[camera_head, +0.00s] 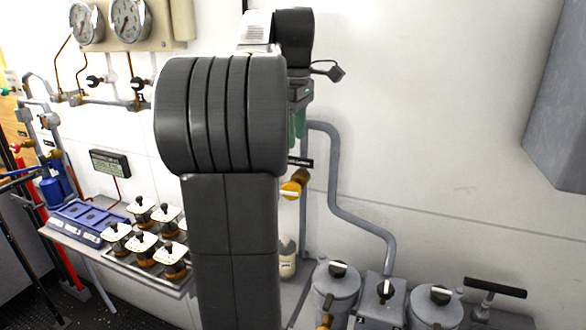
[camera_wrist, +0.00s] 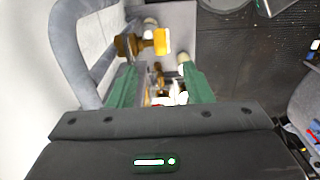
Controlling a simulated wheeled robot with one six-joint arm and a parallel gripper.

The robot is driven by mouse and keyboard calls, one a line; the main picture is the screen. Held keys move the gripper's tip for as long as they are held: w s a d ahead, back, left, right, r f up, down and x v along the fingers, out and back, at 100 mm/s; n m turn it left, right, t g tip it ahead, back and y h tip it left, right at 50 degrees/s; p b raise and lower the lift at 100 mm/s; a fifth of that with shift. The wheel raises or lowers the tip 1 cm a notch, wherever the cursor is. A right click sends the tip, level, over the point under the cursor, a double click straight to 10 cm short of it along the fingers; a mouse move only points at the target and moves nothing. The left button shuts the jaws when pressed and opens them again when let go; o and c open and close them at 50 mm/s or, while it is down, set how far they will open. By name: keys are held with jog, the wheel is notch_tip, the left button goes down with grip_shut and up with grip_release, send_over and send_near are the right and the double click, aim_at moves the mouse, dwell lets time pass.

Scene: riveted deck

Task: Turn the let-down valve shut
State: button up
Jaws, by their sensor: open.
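A brass valve with a yellow body and a pale lever (camera_head: 293,187) sits on a vertical pipe at the wall, just right of my arm. Its small black label is unreadable, so I cannot confirm from the writing that it is the let-down valve. In the wrist view the brass valve (camera_wrist: 140,44) lies beyond the fingertips, with its yellow end between and ahead of them. My gripper (camera_wrist: 159,66) is open with green fingers and holds nothing. In the head view my gripper (camera_head: 298,128) is above the valve, apart from it and partly hidden by my arm.
A grey bent pipe (camera_head: 337,180) runs close beside the valve. A bottle (camera_head: 287,260) stands below. Grey canisters (camera_head: 336,285) and a black T-handle (camera_head: 495,287) are at lower right. Several brass-bodied valves (camera_head: 142,245) stand at lower left. Open wall lies to the right.

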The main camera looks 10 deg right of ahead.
aim_at(295, 184)
notch_tip(295, 184, down, 14)
jog(key=shift+s+a+r, duration=0.1)
jog(key=shift+r, duration=0.1)
jog(key=shift+c, duration=0.4)
